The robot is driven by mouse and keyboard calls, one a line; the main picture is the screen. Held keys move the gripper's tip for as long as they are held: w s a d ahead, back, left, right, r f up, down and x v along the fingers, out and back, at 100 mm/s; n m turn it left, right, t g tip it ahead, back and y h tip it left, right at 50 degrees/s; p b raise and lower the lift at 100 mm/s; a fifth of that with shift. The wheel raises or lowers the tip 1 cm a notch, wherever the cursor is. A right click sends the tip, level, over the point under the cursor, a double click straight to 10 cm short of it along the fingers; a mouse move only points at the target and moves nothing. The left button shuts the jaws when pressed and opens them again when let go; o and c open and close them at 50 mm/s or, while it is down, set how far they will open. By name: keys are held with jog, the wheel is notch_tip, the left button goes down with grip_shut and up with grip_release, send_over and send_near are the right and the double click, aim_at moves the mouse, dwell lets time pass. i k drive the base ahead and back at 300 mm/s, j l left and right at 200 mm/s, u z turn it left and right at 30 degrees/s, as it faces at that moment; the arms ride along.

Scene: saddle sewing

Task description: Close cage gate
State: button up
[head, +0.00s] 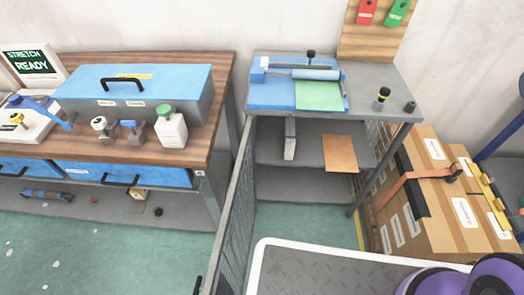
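The cage gate (238,205) is a grey mesh panel in a metal frame. It stands swung out from the left front post of the grey bench, toward me, so the cage front is open. A small black piece, perhaps its handle, (197,285) shows at its near end by the bottom edge. The cage is the space under the bench top, with a grey shelf (275,150) and mesh on its right side. On the shelf are an upright pale block (290,138) and a tan sheet (340,153). My gripper is not in view; purple and black arm links of mine show at bottom right.
A wooden workbench (225,85) with blue drawers stands left of the gate, with a floor gap between. Strapped cardboard boxes (430,195) stand right of the cage. A dark plate with a white rim (300,262) fills the lower middle. Green floor (305,215) before the cage is clear.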

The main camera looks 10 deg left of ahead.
aim_at(215, 283)
jog(key=k+j, duration=0.1)
jog(key=k, duration=0.2)
jog(key=k+j, duration=0.1)
jog(key=k, duration=0.2)
jog(key=k+j, duration=0.15)
jog(key=j, duration=0.15)
jog(key=k+j+u, duration=0.2)
jog(key=k+j, duration=0.15)
jog(key=j, duration=0.2)
jog(key=k+j+z, duration=0.1)
jog(key=j+z, duration=0.35)
jog(key=j, duration=1.1)
jog(key=k+j+u, duration=0.15)
jog(key=u, duration=0.25)
jog(key=k, duration=0.1)
